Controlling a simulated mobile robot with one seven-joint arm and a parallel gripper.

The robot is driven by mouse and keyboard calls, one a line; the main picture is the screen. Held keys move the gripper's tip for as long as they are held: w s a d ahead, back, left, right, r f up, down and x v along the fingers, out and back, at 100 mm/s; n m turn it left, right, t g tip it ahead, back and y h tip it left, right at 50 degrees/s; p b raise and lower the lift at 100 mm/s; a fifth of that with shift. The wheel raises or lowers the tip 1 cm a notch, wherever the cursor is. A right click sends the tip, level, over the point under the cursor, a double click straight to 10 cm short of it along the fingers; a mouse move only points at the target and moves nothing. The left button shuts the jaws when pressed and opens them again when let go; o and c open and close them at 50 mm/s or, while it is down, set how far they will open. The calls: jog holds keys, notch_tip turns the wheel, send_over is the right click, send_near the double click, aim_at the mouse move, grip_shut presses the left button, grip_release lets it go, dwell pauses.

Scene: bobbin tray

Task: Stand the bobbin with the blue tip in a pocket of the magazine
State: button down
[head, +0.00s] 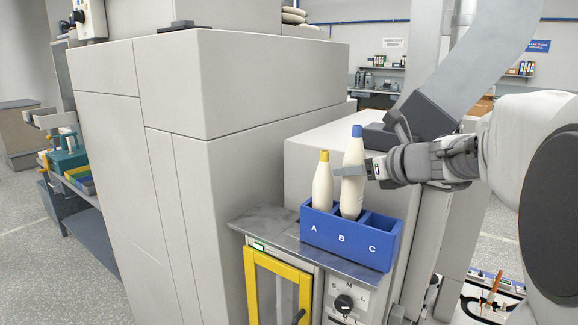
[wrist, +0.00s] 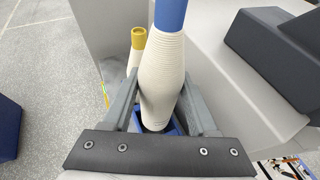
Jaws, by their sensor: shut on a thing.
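The bobbin with the blue tip (head: 353,180) is cream-white and stands roughly upright, its lower end inside the middle pocket, B, of the blue magazine (head: 337,240). Whether its foot touches the pocket floor is hidden. My gripper (head: 366,170) reaches in from the right and is shut on this bobbin. In the wrist view the bobbin (wrist: 163,80) sits between both fingers. A second bobbin with a yellow tip (head: 323,182) stands in pocket A, to the left. Pocket C, at the right, looks empty.
The magazine stands on a grey metal top (head: 270,224) above a yellow-framed door (head: 276,285) and a dial panel (head: 345,302). A tall grey cabinet (head: 225,130) rises at the left. A grey block (head: 300,160) stands close behind the magazine.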

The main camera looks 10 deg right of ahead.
aim_at(360, 196)
jog(key=shift+f+b, duration=2.6)
jog(key=shift+f, duration=0.6)
jog(key=shift+c, duration=0.5)
grip_release()
jog(key=shift+s+r, duration=0.1)
